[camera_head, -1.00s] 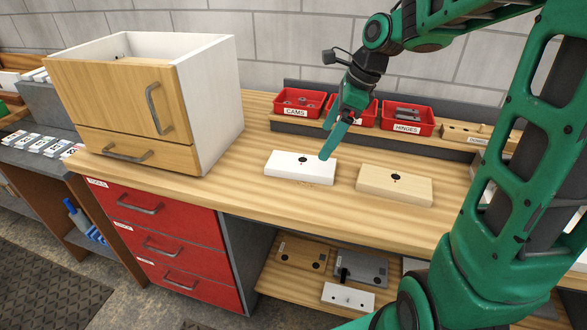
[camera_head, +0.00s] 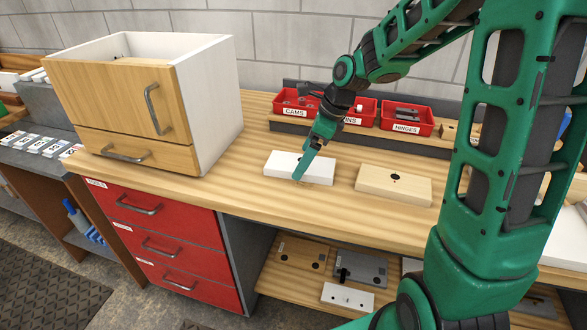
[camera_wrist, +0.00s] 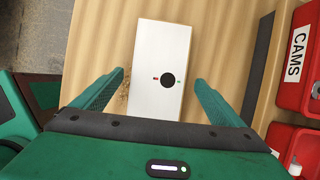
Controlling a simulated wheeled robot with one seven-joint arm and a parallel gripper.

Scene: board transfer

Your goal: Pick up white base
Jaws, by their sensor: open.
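The white base (camera_head: 285,166) is a flat white block lying on the wooden workbench (camera_head: 237,196). In the wrist view the white base (camera_wrist: 163,52) shows a dark round spot with a small red mark and a small green mark beside it. My gripper (camera_head: 300,176) is over the base in the head view and hides part of it. In the wrist view my gripper (camera_wrist: 160,80) is open, with one finger on each side of the base and a gap to each edge. I cannot tell how high the fingertips are above the bench.
A beige block (camera_head: 393,186) lies just right of the white base. Red bins, one labelled CAMS (camera_head: 297,103) and one HINGES (camera_head: 406,118), stand behind. A cabinet (camera_head: 212,105) stands at the left. Bare bench lies between cabinet and base.

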